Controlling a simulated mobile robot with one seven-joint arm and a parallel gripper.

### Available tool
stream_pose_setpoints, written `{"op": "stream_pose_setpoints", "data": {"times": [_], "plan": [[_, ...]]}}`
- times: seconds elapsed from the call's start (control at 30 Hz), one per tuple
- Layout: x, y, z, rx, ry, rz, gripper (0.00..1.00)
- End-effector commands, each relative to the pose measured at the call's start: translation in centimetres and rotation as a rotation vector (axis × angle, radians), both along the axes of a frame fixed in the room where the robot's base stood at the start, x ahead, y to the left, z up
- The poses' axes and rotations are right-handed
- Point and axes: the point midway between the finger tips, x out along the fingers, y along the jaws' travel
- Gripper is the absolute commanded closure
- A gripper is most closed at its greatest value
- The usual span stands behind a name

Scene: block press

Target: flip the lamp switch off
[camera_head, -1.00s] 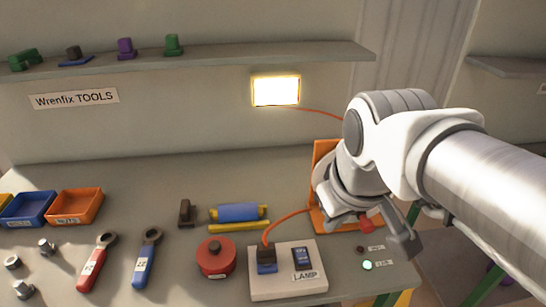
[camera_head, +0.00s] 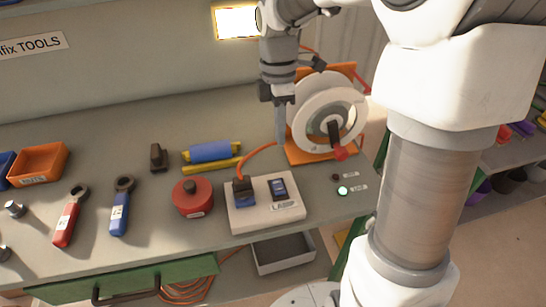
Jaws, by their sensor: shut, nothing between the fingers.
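The lamp switch (camera_head: 278,188) is a dark blue rocker on a pale box (camera_head: 262,215) labelled LAMP, near the bench's front edge. A blue plug (camera_head: 243,193) with an orange cable sits beside the switch on the same box. The lamp panel (camera_head: 236,22) on the back wall glows bright white. My gripper (camera_head: 281,138) is shut and empty, pointing down above and behind the switch box, apart from the switch. How the rocker is tilted is too small to tell.
An orange-framed cable reel (camera_head: 325,115) with a red handle stands right of my gripper. A red round object (camera_head: 192,198) sits left of the box. A small green light (camera_head: 342,191) lies to its right. A grey bin (camera_head: 283,252) is below the bench edge.

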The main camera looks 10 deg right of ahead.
Motion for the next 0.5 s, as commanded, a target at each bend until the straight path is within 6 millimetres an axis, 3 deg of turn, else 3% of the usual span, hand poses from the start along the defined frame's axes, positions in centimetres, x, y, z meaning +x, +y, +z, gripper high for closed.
{"op": "stream_pose_setpoints", "data": {"times": [0.27, 0.5], "plan": [[-0.1, 0.0, -0.2, -0.001, 0.0, -0.002, 1.0], [-0.6, 0.0, -3.3, 0.0, 0.002, -0.002, 1.0]]}}
